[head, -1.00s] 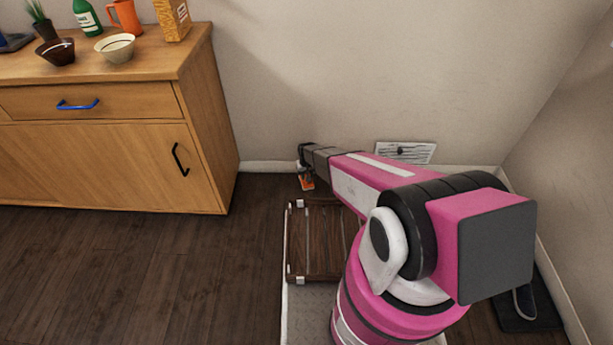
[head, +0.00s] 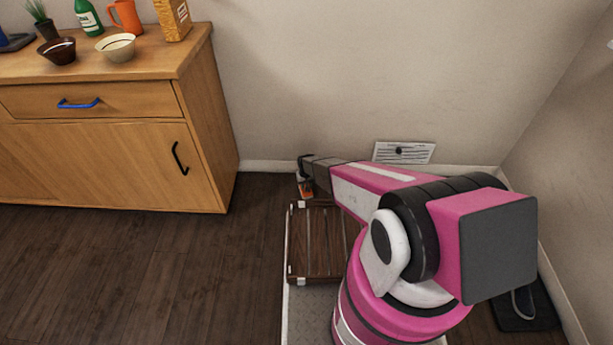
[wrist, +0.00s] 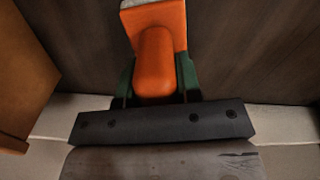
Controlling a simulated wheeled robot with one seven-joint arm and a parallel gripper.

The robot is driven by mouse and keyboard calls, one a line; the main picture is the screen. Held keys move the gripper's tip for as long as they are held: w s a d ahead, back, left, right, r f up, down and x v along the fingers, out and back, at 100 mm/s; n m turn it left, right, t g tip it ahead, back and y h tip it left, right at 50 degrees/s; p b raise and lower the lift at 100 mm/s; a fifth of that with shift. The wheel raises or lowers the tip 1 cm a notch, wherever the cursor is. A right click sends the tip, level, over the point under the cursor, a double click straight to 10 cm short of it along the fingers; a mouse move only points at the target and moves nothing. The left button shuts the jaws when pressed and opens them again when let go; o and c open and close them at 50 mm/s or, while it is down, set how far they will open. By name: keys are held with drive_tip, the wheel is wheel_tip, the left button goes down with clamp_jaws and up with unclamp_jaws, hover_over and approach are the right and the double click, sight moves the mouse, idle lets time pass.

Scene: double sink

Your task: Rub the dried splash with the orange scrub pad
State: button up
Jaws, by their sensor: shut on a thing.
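The orange scrub pad (wrist: 156,62) is between the green fingers of my gripper (wrist: 156,88) in the wrist view. My gripper is shut on its rounded orange grip, and a pale edge shows at the pad's far end. In the head view, the pad (head: 304,187) is a small orange patch under my gripper (head: 305,175), above the far end of the wooden slatted rack. The dark floor lies behind the pad in the wrist view. I cannot make out the dried splash in either view.
A wooden cabinet (head: 120,150) stands at the left, with bowls, a green bottle (head: 87,17) and an orange jug (head: 126,16) on top. The slatted rack (head: 318,245) is below my arm. A wall vent (head: 403,152) is behind. Floor left of the rack is clear.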

drive_tip(key=s, duration=0.4)
drive_tip(key=shift+s+a, duration=0.1)
drive_tip(key=w, duration=0.3)
drive_tip(key=shift+w+f, duration=0.1)
drive_tip(key=shift+w, duration=0.6)
wheel_tip(320, 180, up, 2)
drive_tip(key=shift+s+r, duration=0.1)
drive_tip(key=shift+s, duration=0.05)
drive_tip(key=shift+r, duration=2.95)
